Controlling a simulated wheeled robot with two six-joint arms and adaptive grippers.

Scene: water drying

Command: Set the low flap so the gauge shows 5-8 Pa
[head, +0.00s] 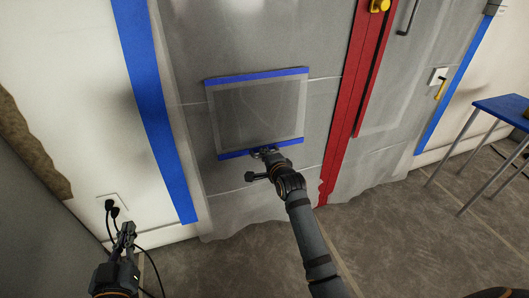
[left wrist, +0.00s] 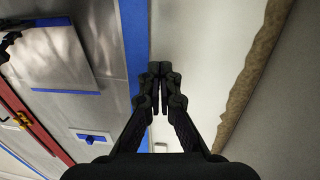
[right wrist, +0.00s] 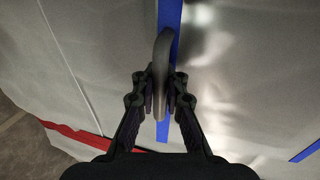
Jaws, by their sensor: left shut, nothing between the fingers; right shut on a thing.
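The low flap (head: 258,112) is a clear square panel with blue strips along its top and bottom edges, set in the grey plastic sheet. My right gripper (head: 268,152) is at its bottom blue strip. In the right wrist view, my right gripper (right wrist: 160,92) is shut on a curved grey handle (right wrist: 162,55) in front of the blue strip. The flap also shows in the left wrist view (left wrist: 50,50); how far it stands open I cannot tell. My left gripper (head: 126,230) is shut and empty, low near the white wall. No readable gauge is in view.
A red zip strip (head: 345,100) runs down the sheet right of the flap. A blue table (head: 500,108) stands at the right. Black plugs and cables (head: 112,208) are at the wall beside my left gripper. The floor (head: 400,240) in front is mostly clear.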

